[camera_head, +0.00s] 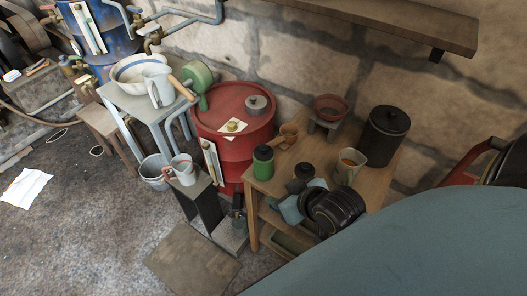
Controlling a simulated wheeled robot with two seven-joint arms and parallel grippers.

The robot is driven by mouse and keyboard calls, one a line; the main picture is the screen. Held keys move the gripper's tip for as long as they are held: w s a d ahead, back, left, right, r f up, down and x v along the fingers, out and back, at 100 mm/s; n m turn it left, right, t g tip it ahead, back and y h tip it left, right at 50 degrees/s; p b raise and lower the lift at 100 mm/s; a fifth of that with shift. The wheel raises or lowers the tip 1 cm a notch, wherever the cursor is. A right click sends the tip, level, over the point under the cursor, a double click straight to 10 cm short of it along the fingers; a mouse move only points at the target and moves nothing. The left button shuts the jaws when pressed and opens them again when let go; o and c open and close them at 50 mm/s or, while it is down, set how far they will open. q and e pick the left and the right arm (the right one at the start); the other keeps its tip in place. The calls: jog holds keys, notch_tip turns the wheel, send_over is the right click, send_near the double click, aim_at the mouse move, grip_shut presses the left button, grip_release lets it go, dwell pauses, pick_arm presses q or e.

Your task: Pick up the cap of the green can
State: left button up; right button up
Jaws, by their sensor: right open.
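The green can (263,168) stands upright near the front left corner of the small wooden table. Its dark cap (263,152) sits on top of it. My right gripper (298,191) is at the front of the table, to the right of the can and apart from it. The gripper is open, and I see nothing held in it. A dark rounded thing (304,170) shows right by its fingers; I cannot tell whether they touch. My left gripper is not in view.
On the wooden table (377,186) stand a wooden cup (288,134), a reddish bowl (330,107) on a stand, a beige jug (348,165) and a black lidded pot (385,135). A red drum (233,140) stands left of the table. A wooden shelf (400,22) juts out above.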

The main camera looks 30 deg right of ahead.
aim_at(265, 149)
jog(key=w+d+t, duration=0.1)
jog(key=w, duration=0.3)
jog(key=w+d+t, duration=0.1)
jog(key=w+t, duration=0.1)
jog(key=w, duration=0.2)
jog(key=w+d+m+t+b, duration=0.1)
jog(key=w+d, duration=0.1)
jog(key=w, duration=0.2)
jog(key=shift+w+r, duration=0.1)
jog(key=shift+r, duration=0.05)
jog(key=x, duration=0.3)
jog(key=b+x, duration=0.1)
jog(key=x, duration=0.1)
jog(key=shift+w+d+r, duration=0.15)
jog(key=shift+w+d, duration=0.05)
jog(key=shift+w, duration=0.2)
jog(key=shift+s, duration=0.1)
grip_shut()
